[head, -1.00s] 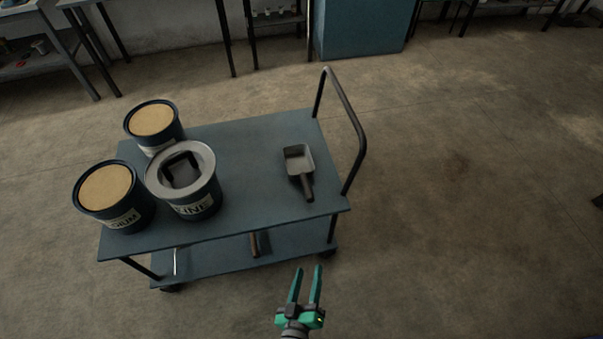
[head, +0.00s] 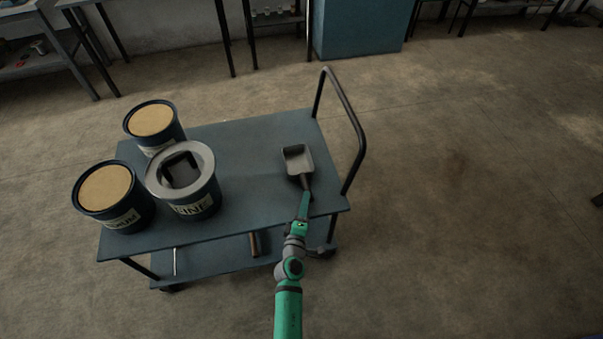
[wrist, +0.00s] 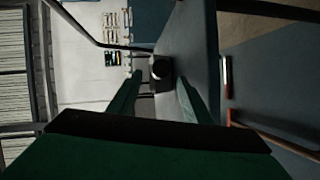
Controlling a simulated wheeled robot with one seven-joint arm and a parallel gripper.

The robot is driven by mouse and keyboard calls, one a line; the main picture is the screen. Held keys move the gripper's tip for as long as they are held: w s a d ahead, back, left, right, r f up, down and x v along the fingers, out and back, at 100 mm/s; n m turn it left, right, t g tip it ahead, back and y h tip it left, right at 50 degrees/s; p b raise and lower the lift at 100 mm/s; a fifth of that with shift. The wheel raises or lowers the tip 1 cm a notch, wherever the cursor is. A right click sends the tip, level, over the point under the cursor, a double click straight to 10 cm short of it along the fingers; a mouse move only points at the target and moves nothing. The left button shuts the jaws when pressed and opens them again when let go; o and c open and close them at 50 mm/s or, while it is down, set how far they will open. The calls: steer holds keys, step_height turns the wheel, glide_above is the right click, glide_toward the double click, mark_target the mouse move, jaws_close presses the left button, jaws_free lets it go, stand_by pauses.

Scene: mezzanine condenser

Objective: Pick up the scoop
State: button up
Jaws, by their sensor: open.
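The grey scoop (head: 297,159) lies on the top deck of the blue cart (head: 262,150), with its dark handle pointing toward me. My gripper (head: 305,197) is at the near right edge of the deck, in line with the handle, and covers part of it in the head view. In the wrist view my gripper (wrist: 160,80) is open, and the dark handle end of the scoop (wrist: 160,68) shows between the two fingertips. I cannot tell whether the fingers touch it.
Two tan-topped drums (head: 151,119) (head: 105,188) and an open-topped drum (head: 207,183) stand on the deck's left side. The cart's push handle (head: 348,115) rises at the right. A lower shelf (head: 215,260) holds a brown rod (head: 254,245). Deck around the scoop is clear.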

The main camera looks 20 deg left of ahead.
mark_target(307, 189)
steer(key=shift+x, duration=3.85)
jaws_close()
